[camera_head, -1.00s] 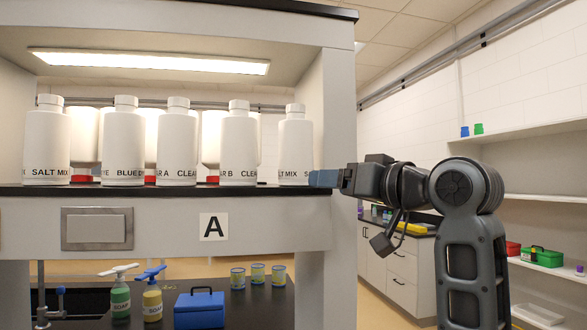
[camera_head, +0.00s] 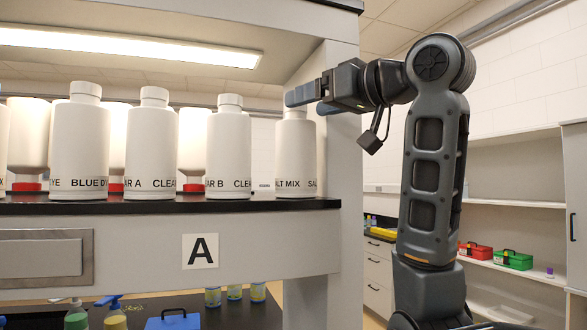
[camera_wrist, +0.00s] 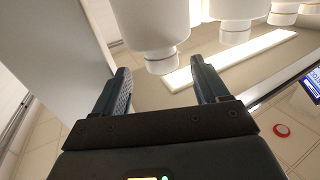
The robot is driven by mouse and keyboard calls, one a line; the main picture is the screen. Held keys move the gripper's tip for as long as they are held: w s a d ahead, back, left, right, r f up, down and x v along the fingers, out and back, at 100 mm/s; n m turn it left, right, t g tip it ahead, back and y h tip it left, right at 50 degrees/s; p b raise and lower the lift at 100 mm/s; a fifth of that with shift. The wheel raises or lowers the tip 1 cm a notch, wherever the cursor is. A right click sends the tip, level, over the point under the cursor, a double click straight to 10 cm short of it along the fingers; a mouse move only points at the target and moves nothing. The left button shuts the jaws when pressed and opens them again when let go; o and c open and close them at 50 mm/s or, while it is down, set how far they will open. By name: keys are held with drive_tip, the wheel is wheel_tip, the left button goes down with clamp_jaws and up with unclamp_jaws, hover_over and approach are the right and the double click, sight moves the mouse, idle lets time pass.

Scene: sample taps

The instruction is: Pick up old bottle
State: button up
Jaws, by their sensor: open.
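A white bottle labelled SALT MIX (camera_head: 295,155) stands upright at the right end of the upper shelf. No label in view reads "old". My gripper (camera_head: 292,97) is level with this bottle's neck and cap, and its fingers partly hide the cap. In the wrist view my gripper (camera_wrist: 163,80) is open, and a white bottle's neck and cap (camera_wrist: 160,62) show between and beyond the fingertips. I cannot tell whether the fingers touch it. More white bottles stand to the left: CLEAR B (camera_head: 229,150), CLEAR A (camera_head: 150,145) and BLUE DYE (camera_head: 80,140).
Larger white containers with red parts (camera_head: 191,150) stand behind the bottles. The shelf's side post (camera_head: 349,150) is close to my arm on the right. The black shelf edge (camera_head: 160,207) runs below. Soap bottles and a blue box (camera_head: 172,320) are on the lower counter.

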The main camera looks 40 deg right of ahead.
drive_tip(key=w, duration=0.2)
drive_tip(key=w+p, duration=0.1)
drive_tip(key=w, duration=0.1)
drive_tip(key=shift+w+a+r+p, duration=0.1)
drive_tip(key=shift+w+a+p, duration=0.1)
drive_tip(key=shift+w+p, duration=0.1)
clamp_jaws()
idle(0.4)
